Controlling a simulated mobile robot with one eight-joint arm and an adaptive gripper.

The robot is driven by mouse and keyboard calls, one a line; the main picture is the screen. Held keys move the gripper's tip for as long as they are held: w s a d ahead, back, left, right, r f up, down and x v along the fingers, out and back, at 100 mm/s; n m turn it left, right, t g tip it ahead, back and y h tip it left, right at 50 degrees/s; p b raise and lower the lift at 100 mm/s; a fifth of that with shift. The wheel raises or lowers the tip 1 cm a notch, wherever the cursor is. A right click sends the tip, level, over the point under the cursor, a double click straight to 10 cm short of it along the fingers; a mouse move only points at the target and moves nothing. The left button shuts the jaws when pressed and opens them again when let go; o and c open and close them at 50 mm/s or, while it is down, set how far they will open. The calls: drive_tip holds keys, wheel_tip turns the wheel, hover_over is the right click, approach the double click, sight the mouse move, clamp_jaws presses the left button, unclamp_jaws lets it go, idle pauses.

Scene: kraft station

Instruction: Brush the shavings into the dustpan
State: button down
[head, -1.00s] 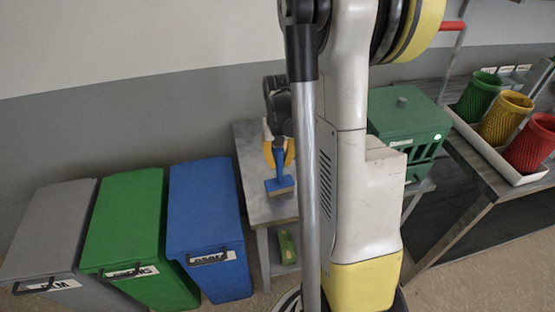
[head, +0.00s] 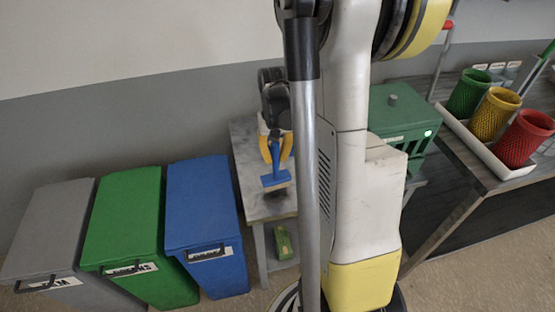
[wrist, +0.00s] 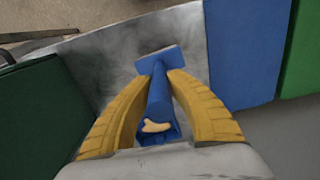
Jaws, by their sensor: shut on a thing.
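A blue brush (head: 275,176) with pale bristles is in my gripper (head: 275,148). The yellow fingers are shut on its handle. The brush points down over a narrow grey table (head: 252,205), with a dark patch or shadow below it, so it seems a little above the top. In the wrist view the blue brush (wrist: 158,95) lies between the yellow fingers (wrist: 160,85), its wide head away from me over the scuffed grey tabletop (wrist: 100,65). I cannot make out shavings or a dustpan in either view; my arm hides part of the table.
Blue (head: 205,210), green (head: 125,220) and grey (head: 48,230) bins stand left of the table. A green box (head: 395,125) stands to the right. Farther right, a workbench carries green, yellow and red baskets in a white tray (head: 485,150). A green item (head: 284,243) lies below the tabletop.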

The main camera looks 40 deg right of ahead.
sight(275, 143)
drive_tip(key=shift+r+p, duration=1.7)
drive_tip(key=shift+r, duration=1.05)
